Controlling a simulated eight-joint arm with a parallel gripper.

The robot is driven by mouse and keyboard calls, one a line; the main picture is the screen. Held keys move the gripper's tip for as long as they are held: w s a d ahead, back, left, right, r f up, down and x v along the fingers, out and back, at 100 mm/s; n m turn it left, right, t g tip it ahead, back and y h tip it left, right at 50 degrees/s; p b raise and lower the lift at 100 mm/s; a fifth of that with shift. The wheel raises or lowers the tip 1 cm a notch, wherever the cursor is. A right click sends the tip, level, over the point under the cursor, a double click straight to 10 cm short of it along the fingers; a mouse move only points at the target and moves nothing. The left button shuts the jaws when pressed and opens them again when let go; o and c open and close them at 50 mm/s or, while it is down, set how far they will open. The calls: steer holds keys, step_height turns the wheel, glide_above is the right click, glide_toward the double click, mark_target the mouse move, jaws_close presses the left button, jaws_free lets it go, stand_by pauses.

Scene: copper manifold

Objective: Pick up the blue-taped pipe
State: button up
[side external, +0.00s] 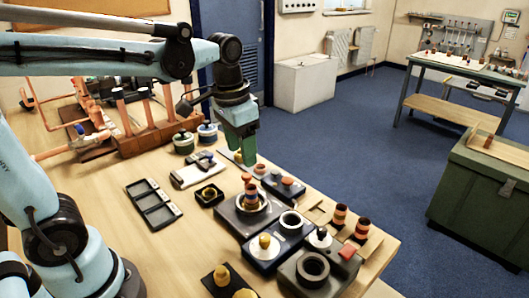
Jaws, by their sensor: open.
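Several copper pipes stand in a wooden rack (150,138) at the back left of the table. One leaning pipe (122,110) has a pinkish top. A small blue band shows at the rack's left end, beside another copper pipe (95,112). I cannot tell for sure which pipe carries the blue tape. My gripper (243,160) points down with green fingers, open, to the right of the rack and over the back of the parts on the table. I see nothing held between its fingers.
Two lidded pots (184,142) (207,132) stand between the rack and my gripper. Dark fixture blocks (310,268) with rings and knobs crowd the right side. Bare wood is free at front left.

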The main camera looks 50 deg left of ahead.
mark_target(250, 187)
steer(key=shift+g, duration=0.7)
steer(key=f, duration=0.2)
steer(key=w+f, duration=0.1)
steer(key=f, duration=0.3)
steer(key=shift+w+f, duration=0.3)
steer(key=shift+f, duration=0.05)
steer(key=shift+d+f, duration=0.2)
steer(key=shift+f, duration=2.45)
jaws_close()
steer(key=shift+r, duration=0.2)
